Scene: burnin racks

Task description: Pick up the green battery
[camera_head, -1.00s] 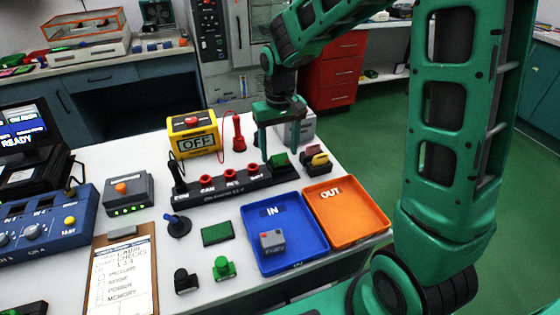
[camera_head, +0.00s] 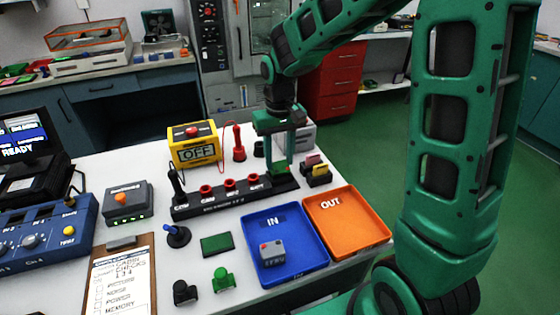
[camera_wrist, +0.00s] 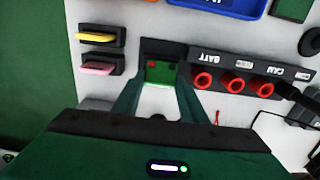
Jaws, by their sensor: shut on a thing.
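The green battery (camera_head: 280,171) is a small green block at the right end of the black strip labelled BATT at that end (camera_head: 222,202). In the wrist view the battery (camera_wrist: 160,74) shows between the fingertips, with small red marks on it. My gripper (camera_head: 281,165) points down and is shut on it, one finger on each side. The fingers partly hide the block in the head view. The battery is at the strip's end bay; I cannot tell whether it is seated or slightly raised.
A blue IN tray (camera_head: 247,229) holds a grey block, and an orange OUT tray (camera_head: 378,222) is empty. A yellow OFF box (camera_head: 178,151) and red probe (camera_head: 238,145) stand behind the strip.

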